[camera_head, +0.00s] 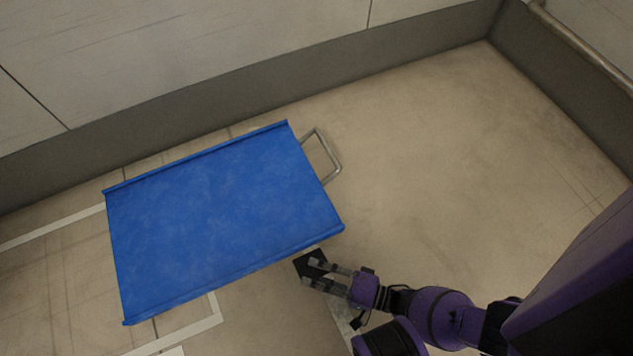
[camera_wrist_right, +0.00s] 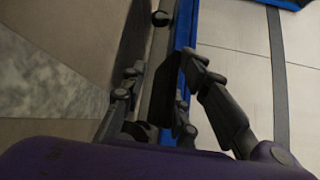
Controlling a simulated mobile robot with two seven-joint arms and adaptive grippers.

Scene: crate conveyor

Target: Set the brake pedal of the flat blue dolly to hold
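The flat blue dolly (camera_head: 220,210) lies on the floor at the left and centre of the head view, with a metal loop handle (camera_head: 335,165) at its right end. A black brake pedal (camera_head: 307,261) sticks out by its near right corner. My right gripper (camera_head: 311,272) is open, with its fingers apart right at the pedal. Its fingers partly cover the pedal, and I cannot tell whether they touch it. In the right wrist view the open fingers (camera_wrist_right: 162,66) straddle a dark strip beside the dolly's blue edge (camera_wrist_right: 190,28). My left gripper is out of view.
White floor lines (camera_head: 215,310) run beside and under the dolly. A wall with a dark base strip (camera_head: 230,110) stands close behind it. A rail (camera_head: 580,42) runs along the right wall. The floor (camera_head: 440,160) right of the handle is clear.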

